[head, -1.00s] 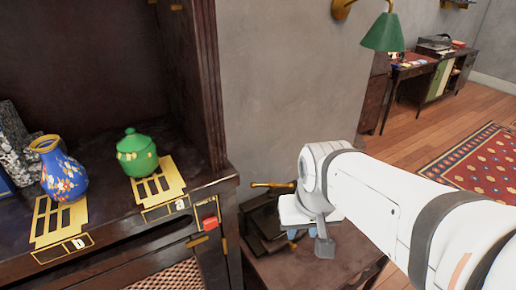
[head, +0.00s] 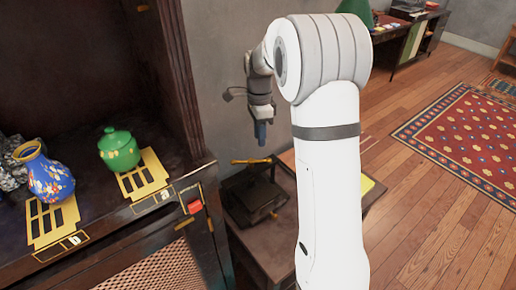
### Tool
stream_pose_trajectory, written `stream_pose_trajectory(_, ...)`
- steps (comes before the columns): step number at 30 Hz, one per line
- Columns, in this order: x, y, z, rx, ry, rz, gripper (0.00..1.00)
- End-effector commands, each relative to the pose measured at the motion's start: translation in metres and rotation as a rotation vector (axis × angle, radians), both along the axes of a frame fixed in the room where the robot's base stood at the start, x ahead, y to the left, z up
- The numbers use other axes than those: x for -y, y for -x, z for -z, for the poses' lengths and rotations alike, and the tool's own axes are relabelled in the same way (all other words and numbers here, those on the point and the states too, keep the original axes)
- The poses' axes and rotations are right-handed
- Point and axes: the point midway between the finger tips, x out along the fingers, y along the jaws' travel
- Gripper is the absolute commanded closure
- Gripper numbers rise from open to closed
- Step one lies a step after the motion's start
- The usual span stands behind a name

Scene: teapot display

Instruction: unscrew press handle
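The press (head: 257,196) is a dark block-like device on a small wooden side table, right of the cabinet. Its brass handle (head: 250,161) lies across its top. From this side I cannot tell whether the fingers are open or shut. My white arm hides part of the table.
The cabinet at left holds a blue floral vase (head: 48,181) and a green lidded pot (head: 119,150) by brass grilles. A red button (head: 195,206) is on its front edge. Open floor lies at right.

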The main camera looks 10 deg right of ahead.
Motion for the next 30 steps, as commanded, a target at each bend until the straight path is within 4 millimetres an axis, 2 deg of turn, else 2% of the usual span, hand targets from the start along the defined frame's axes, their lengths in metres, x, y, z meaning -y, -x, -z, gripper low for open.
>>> stream_pose_trajectory(3, 0.003, -0.016, 0.011, -0.033, 0.014, 0.11, 0.68)
stream_pose_trajectory(8, 0.004, -0.025, 0.02, -0.051, 0.025, 0.184, 0.68)
stream_pose_trajectory(13, 0.003, -0.023, 0.036, -0.056, 0.026, 0.192, 0.68)
stream_pose_trajectory(22, 0.002, -0.013, 0.082, -0.055, 0.026, 0.19, 0.68)
stream_pose_trajectory(30, 0.001, -0.011, 0.097, -0.051, 0.026, 0.189, 0.68)
